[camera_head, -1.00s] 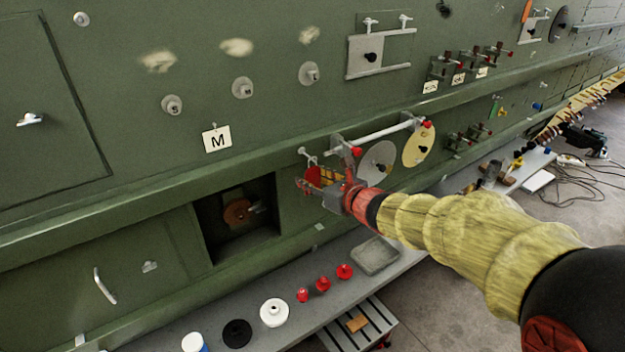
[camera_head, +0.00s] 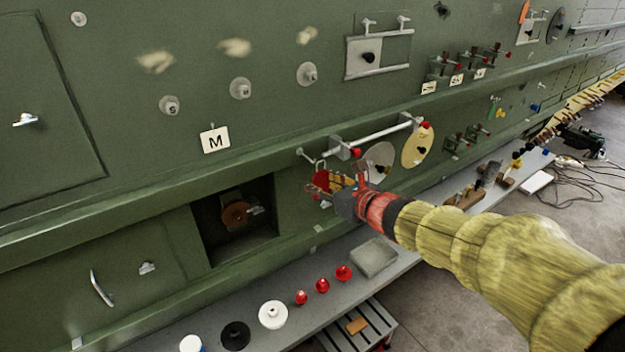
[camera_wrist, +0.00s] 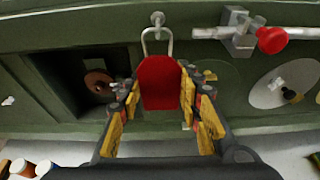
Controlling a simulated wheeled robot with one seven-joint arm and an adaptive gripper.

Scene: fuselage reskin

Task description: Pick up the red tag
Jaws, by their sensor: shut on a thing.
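The red tag (camera_wrist: 159,84) is a red plate with a metal wire loop at its top. In the wrist view it stands upright between the yellow-padded fingers of my gripper (camera_wrist: 160,100), which is shut on it. The loop reaches up to a grey peg (camera_wrist: 157,19) on the green wall; I cannot tell whether it still hangs on the peg. In the head view the red tag (camera_head: 321,181) shows at the tip of my gripper (camera_head: 332,186), partly hidden by the fingers.
A rail with a red knob (camera_wrist: 272,40) runs right of the tag. Discs (camera_head: 418,146) hang beneath it. An open recess (camera_head: 235,218) lies left. A grey shelf below bears red knobs (camera_head: 322,285), a white disc (camera_head: 273,314) and an empty tray (camera_head: 374,257).

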